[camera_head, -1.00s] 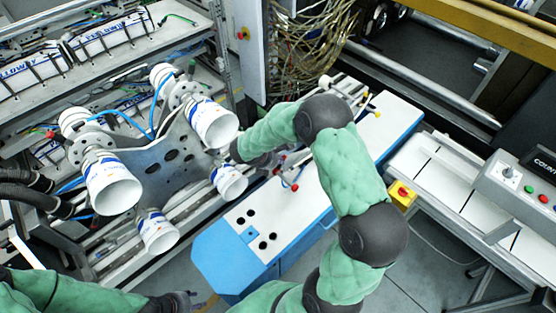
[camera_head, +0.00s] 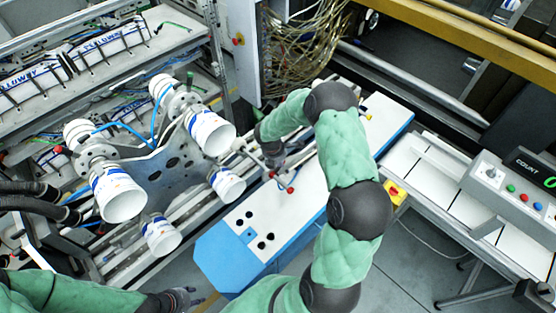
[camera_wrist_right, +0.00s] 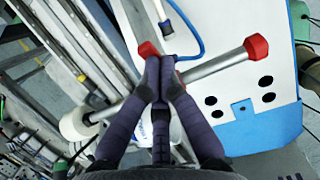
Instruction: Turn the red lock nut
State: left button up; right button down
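In the head view, two red parts show on the blue-sided white panel: one (camera_head: 271,174) just below my right gripper (camera_head: 273,160), the other (camera_head: 290,190) lower right. In the right wrist view, a red cap (camera_wrist_right: 148,48) is just beyond the fingertips of my right gripper (camera_wrist_right: 163,66). Another red cap (camera_wrist_right: 256,47) ends a metal bar (camera_wrist_right: 215,64) that passes behind the fingers. I cannot tell which red part is the lock nut. The fingertips are close together over the bar; any grip is hidden. My left gripper (camera_head: 182,298) is low in the head view, away from these parts.
White cups (camera_head: 120,192) on a metal bracket (camera_head: 165,165) stand left of my right arm. The white panel (camera_head: 312,190) has black holes at its lower end. A white knob (camera_wrist_right: 75,125) ends the bar's other side. A control box (camera_head: 515,188) stands far right.

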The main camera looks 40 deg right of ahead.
aim_at(276, 170)
jog(key=shift+d+f, duration=0.15)
jog(key=shift+d, duration=0.05)
jog(key=shift+a, duration=0.1)
dwell(0.4)
jog(key=p+v, duration=0.2)
jog(key=v, duration=0.2)
jog(key=shift+w+a+r+p, duration=0.15)
jog(key=shift+a+r+p, duration=0.15)
jog(key=shift+a+p, duration=0.1)
pick_arm(q)
jog(key=shift+s+d+r+b, duration=0.35)
jog(key=shift+s+r+b, duration=0.2)
jog(key=shift+r, duration=0.25)
pick_arm(e)
jog(key=v, duration=0.9)
jog(key=shift+d, duration=0.2)
